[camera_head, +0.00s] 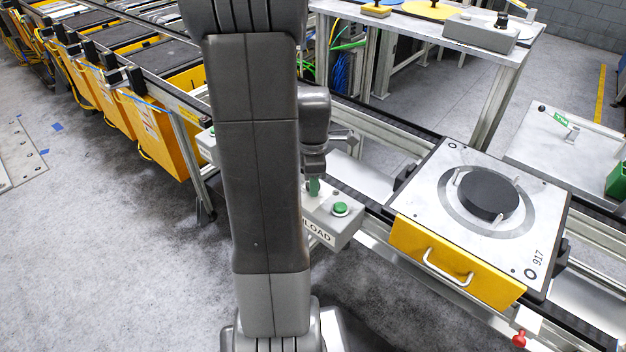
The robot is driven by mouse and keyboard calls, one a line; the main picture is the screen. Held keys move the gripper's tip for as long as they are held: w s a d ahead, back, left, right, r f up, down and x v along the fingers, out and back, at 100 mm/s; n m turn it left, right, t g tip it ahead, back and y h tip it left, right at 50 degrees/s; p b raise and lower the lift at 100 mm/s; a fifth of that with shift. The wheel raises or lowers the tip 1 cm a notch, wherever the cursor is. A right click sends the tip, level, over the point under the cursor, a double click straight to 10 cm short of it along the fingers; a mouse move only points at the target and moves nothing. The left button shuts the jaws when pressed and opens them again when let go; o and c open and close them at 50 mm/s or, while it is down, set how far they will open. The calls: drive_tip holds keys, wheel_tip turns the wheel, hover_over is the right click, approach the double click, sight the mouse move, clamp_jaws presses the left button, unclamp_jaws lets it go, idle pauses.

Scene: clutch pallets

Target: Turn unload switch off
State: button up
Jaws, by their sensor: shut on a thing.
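The unload switch box (330,228) is a grey box on the near rail of the conveyor, in the middle of the view. Its front label is partly hidden and reads "LOAD". A green round button (341,208) sits on its top at the right. My gripper (314,178) points down over the left part of the box and is shut on a small green upright piece, the unload switch (314,188). My own arm hides the left part of the box, and the jaws are too small to see in detail.
A pallet (545,220) with a black disc (488,193) and a yellow handled front sits on the conveyor at right. A red knob (519,338) is on the near rail below it. Yellow bins (160,125) line the conveyor at left. A table (490,52) stands behind.

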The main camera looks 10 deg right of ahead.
drive_tip(key=o, duration=1)
drive_tip(key=shift+r, duration=0.15)
wheel_tip(320, 180, up, 14)
drive_tip(key=shift+f, duration=0.2)
drive_tip(key=shift+f, duration=0.1)
wheel_tip(320, 180, down, 14)
drive_tip(key=shift+r, duration=0.1)
idle(0.3)
drive_tip(key=shift+r, duration=0.2)
